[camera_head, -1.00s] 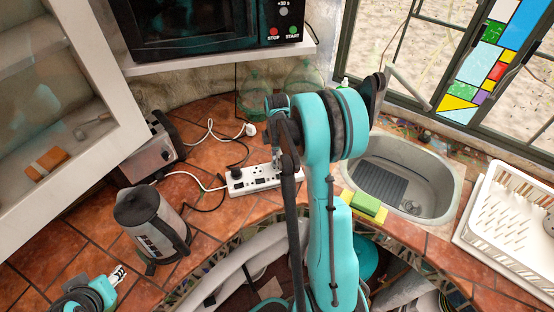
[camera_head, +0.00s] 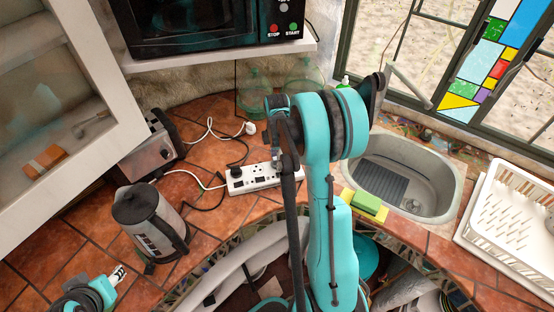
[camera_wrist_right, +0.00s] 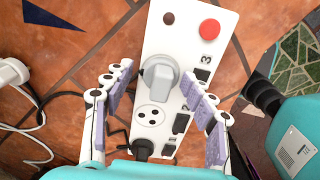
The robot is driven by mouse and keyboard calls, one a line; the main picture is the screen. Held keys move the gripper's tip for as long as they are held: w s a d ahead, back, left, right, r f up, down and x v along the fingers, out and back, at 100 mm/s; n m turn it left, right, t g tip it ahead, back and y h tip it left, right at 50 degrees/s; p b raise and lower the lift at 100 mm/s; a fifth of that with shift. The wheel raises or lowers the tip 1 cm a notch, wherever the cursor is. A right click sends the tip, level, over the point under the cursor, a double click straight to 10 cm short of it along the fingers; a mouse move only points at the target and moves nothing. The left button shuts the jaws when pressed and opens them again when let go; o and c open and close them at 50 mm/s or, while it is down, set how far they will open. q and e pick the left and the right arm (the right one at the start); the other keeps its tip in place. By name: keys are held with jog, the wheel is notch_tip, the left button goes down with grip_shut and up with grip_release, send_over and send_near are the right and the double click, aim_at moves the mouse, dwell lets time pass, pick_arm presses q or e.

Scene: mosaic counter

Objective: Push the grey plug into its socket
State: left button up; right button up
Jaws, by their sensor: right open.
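The grey plug (camera_wrist_right: 160,80) stands over one socket of the white power strip (camera_wrist_right: 207,62) in the right wrist view. How deep it sits in that socket cannot be told. My right gripper (camera_wrist_right: 156,73) is open, with one finger on each side of the plug and gaps visible between. In the head view the power strip (camera_head: 262,180) lies on the counter, and my right arm hides the grey plug and most of the right gripper. My left gripper (camera_head: 118,274) is at the lower left, away from the strip; its fingertips are too small to judge.
A black plug (camera_wrist_right: 143,148) sits at the strip's near end, beside an empty round socket (camera_wrist_right: 151,115). A loose white plug (camera_head: 250,128) lies behind the strip. A kettle (camera_head: 150,222) and toaster (camera_head: 150,150) stand left; a sponge (camera_head: 367,202) and sink (camera_head: 440,195) are right.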

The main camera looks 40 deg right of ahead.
jog(key=shift+r, duration=0.1)
notch_tip(320, 180, up, 12)
dwell(0.4)
jog(key=s+a+f+m+t+b, duration=0.2)
jog(key=s+a+m+t+b, duration=0.1)
jog(key=s+a+m, duration=0.4)
jog(key=s+a+f+m+t+b, duration=0.2)
jog(key=s+a+m+t+b, duration=0.2)
jog(key=a, duration=1)
jog(key=s+m, duration=0.2)
jog(key=s, duration=0.1)
jog(key=shift+s+a+f+m+b, duration=0.2)
jog(key=shift+s+a+m+b, duration=0.1)
jog(key=shift+s+m+b, duration=0.1)
